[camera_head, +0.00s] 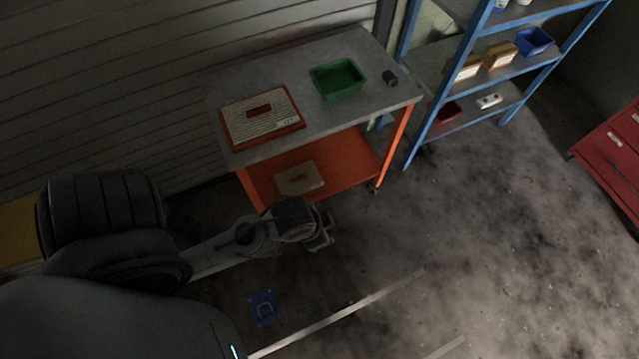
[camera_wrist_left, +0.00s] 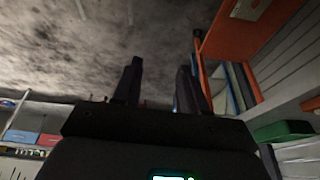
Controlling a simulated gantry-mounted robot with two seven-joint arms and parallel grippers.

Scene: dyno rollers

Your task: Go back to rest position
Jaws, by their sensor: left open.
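My left gripper (camera_head: 322,232) is in the head view, at the end of my left arm, in front of the orange cart's lower shelf. In the left wrist view its two dark fingers (camera_wrist_left: 158,85) stand apart with nothing between them. The cart's grey top (camera_head: 300,75) is above and behind the gripper. My right gripper is in neither view.
On the cart are a red-framed box (camera_head: 240,120), a green bin (camera_head: 338,78) and a small dark block (camera_head: 390,77). A blue shelf rack (camera_head: 450,85) stands to the right, and a red cabinet (camera_head: 610,155) at the far right. The floor between is open.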

